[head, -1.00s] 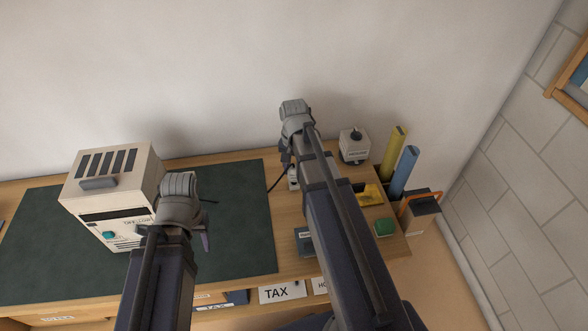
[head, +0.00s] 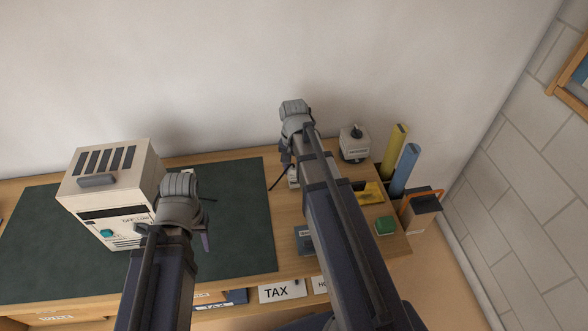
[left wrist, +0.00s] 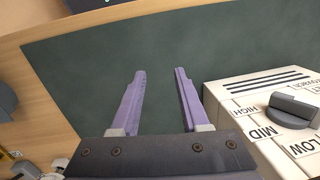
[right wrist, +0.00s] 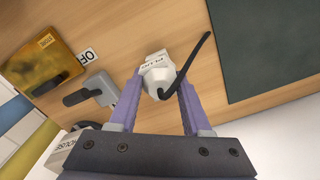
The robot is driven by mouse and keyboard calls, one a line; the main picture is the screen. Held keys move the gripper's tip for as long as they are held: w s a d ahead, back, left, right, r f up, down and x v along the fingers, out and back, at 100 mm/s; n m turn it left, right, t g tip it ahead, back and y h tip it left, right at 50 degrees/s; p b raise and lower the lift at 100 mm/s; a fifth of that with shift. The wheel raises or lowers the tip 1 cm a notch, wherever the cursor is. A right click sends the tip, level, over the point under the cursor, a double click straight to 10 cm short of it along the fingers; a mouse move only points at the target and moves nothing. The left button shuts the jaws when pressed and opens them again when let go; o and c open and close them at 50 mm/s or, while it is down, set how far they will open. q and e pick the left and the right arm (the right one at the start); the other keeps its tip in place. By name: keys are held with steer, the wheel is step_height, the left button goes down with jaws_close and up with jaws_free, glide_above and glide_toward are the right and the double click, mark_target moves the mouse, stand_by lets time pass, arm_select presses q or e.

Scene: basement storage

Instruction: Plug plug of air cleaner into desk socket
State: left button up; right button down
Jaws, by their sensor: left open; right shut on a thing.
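The air cleaner (head: 110,185) is a cream box with a slotted top, standing on the green desk mat at the left. Its dial (left wrist: 295,108), with LOW, MID and HIGH labels, shows in the left wrist view. My left gripper (head: 205,240) is open and empty beside it, above the mat; its fingers (left wrist: 158,72) are apart. My right gripper (right wrist: 160,78) is shut on a small white labelled plug (right wrist: 156,68) with a dark cord, over bare wood. A white piece (head: 293,177) shows under it in the head view. I cannot tell a desk socket apart from the plug.
Beside the plug are a grey switch plate (right wrist: 100,88) with a dark lever and an OFF label, and a yellow translucent cover (right wrist: 48,55).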

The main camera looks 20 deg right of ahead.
mark_target(294, 167)
arm_select(q)
steer(key=shift+f+b, duration=0.85)
steer(key=shift+f, duration=0.1)
arm_select(e)
steer(key=shift+f, duration=1)
steer(key=shift+c, duration=1.4)
jaws_free()
arm_select(q)
steer(key=shift+r, duration=0.1)
arm_select(e)
steer(key=shift+r, duration=0.1)
step_height(294, 167, up, 8)
steer(key=p, duration=0.8)
arm_select(q)
step_height(294, 167, up, 8)
steer(key=shift+f, duration=0.2)
arm_select(e)
steer(key=s+a+n, duration=0.6)
steer(key=a, duration=0.4)
steer(key=s+a+n+h, duration=0.1)
steer(key=s+a+n, duration=0.5)
steer(key=a, duration=0.5)
steer(key=shift+s+n, duration=0.4)
